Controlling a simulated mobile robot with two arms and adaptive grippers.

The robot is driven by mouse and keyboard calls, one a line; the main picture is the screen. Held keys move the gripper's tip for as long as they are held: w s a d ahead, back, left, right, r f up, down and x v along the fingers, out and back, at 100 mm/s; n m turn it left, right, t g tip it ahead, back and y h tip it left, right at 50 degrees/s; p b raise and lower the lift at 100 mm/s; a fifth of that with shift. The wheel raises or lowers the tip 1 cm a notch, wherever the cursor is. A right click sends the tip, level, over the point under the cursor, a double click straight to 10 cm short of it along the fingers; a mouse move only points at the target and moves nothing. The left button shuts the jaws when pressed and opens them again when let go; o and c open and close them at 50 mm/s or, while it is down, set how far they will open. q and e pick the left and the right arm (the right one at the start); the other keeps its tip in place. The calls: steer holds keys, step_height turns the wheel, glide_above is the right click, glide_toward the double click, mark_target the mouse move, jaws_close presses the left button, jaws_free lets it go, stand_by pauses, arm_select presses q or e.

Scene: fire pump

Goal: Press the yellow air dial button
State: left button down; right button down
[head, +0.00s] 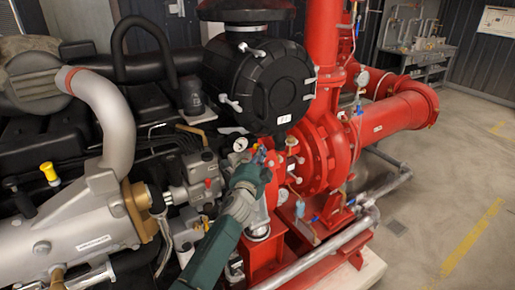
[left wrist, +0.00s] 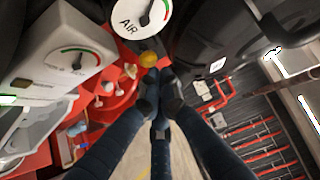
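The air dial (left wrist: 140,18), a white round gauge marked AIR with a black needle, is at the top of the left wrist view. The yellow button (left wrist: 148,59) is a small round knob just below it. My left gripper (left wrist: 160,82) has its dark fingers drawn together, with the tips just below the button in the picture; contact cannot be told. In the head view my left gripper (head: 257,157) is beside a small white gauge (head: 240,144), near the red pump; the yellow button cannot be made out there. My right gripper is not in view.
Another white gauge (left wrist: 80,58) is left of the fingers. The red pump (head: 322,155) and black round housing (head: 265,85) crowd the arm. A yellow cap (head: 49,172) is on the engine at left. Open floor (head: 450,180) lies to the right.

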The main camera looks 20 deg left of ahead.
arm_select(q)
steer(key=shift+s+d, duration=0.2)
steer(key=shift+d, duration=0.05)
steer(key=shift+s+d, duration=0.8)
steer(key=shift+d, duration=0.25)
steer(key=shift+s+d, duration=0.75)
steer(key=shift+d, duration=0.25)
steer(key=s+f+n+g+h, duration=0.1)
steer(key=s+f+n+g, duration=0.15)
steer(key=s+f, duration=0.9)
steer(key=s+f+n+g, duration=0.2)
steer(key=s+f+g, duration=0.2)
steer(key=f, duration=1.5)
steer(key=s+f+n+g+h, duration=0.1)
steer(key=s+f+n+g, duration=0.15)
steer(key=s+f, duration=0.85)
steer(key=s+f+n+g, duration=0.2)
steer(key=s+f, duration=0.6)
steer(key=s, duration=0.5)
steer(key=s+a+f+n+g, duration=0.1)
steer(key=s+f, duration=0.6)
steer(key=s, duration=0.7)
steer(key=s+a+f+n+g, duration=0.1)
steer(key=s+f+n+g, duration=0.3)
steer(key=s+f, duration=0.4)
steer(key=s+g+b, duration=0.1)
steer(key=s, duration=0.5)
steer(key=shift+f, duration=0.35)
